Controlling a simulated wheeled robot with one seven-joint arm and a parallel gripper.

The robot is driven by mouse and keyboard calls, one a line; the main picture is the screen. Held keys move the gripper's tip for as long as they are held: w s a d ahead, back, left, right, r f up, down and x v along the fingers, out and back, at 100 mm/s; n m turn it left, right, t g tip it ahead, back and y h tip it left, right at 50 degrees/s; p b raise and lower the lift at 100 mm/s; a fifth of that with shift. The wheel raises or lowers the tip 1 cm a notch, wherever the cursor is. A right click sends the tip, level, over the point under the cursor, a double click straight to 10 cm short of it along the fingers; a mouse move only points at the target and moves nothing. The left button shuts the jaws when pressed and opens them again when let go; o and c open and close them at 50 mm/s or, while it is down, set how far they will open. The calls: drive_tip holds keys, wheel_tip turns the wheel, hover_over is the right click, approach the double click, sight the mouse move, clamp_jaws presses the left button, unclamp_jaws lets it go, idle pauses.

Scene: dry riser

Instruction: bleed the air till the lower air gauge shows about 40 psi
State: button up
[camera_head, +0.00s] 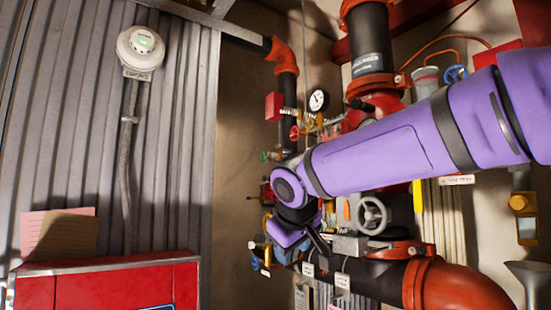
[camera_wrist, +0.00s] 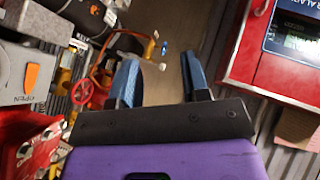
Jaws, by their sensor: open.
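A round white-faced gauge (camera_head: 318,100) with a black rim stands on the pipework in the head view; its reading is too small to tell. A small red handwheel (camera_head: 295,133) and a green handle (camera_head: 265,157) sit below the gauge.
A grey handwheel (camera_head: 372,215) and thick red-and-black pipes (camera_head: 400,283) lie beneath my arm. A red cabinet (camera_head: 105,285) stands at lower left; it shows in the wrist view (camera_wrist: 244,52) at the upper right. The corrugated wall (camera_head: 175,150) beside the pipework is mostly clear.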

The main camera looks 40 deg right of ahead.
drive_tip(key=w+d+r+n+t+h, duration=0.1)
drive_tip(key=w+d+r+h, duration=0.2)
drive_tip(key=w+d+r, duration=0.45)
drive_tip(key=w+d+r+n+t+h, duration=0.1)
drive_tip(key=w+d+r+t+h, duration=0.2)
drive_tip(key=w+r, duration=0.65)
drive_tip(key=n+t+h, duration=0.2)
drive_tip(key=n+h, duration=0.2)
approach(275, 155)
drive_tip(key=w, duration=0.1)
drive_tip(key=x, duration=1)
drive_tip(key=shift+s+d+r, duration=0.1)
drive_tip(key=shift+s+d, duration=0.05)
drive_tip(key=shift+d, duration=0.15)
clamp_jaws()
